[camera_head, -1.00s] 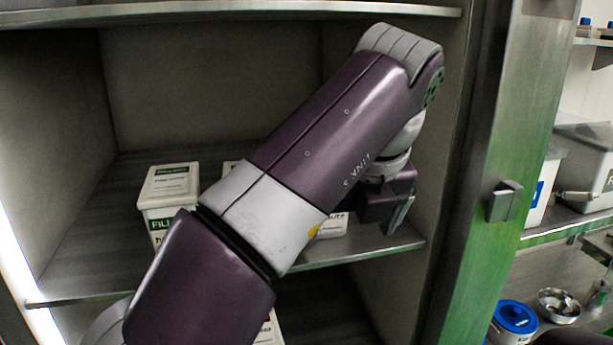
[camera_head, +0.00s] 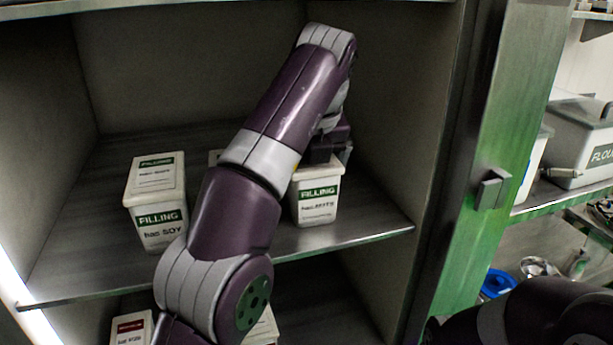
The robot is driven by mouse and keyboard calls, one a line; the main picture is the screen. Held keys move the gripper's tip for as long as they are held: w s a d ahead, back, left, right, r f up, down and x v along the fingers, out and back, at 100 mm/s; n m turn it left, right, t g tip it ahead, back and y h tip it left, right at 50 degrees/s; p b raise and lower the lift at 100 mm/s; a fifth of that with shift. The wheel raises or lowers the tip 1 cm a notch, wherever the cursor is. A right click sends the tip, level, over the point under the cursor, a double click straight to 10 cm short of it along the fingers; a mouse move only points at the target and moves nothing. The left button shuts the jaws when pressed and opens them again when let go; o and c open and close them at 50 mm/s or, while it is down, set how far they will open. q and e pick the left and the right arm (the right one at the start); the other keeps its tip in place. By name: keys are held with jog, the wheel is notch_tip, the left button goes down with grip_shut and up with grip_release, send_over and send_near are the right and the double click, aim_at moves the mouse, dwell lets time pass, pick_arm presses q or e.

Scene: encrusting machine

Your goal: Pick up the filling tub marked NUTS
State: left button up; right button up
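The filling tub marked NUTS (camera_head: 318,202) is a white tub with a green FILLING label. It stands upright on the cabinet shelf, right of centre, near the front edge. My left arm crosses in front of the shelf. My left gripper (camera_head: 330,152) is at the top of this tub, over its lid. Its fingers are dark and partly hidden by the wrist, so I cannot tell whether they grip the lid. My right gripper is out of view; only part of my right arm shows at the lower right.
A tub marked SOY (camera_head: 158,218) stands left on the same shelf (camera_head: 85,255). More tubs, one with a red label (camera_head: 131,328), are below. The cabinet's metal post (camera_head: 470,190) is at right.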

pick_arm(q)
jog(key=shift+s+f, duration=0.1)
jog(key=shift+f, duration=0.1)
dwell(0.5)
jog(key=shift+r, duration=0.1)
jog(key=c, duration=1.5)
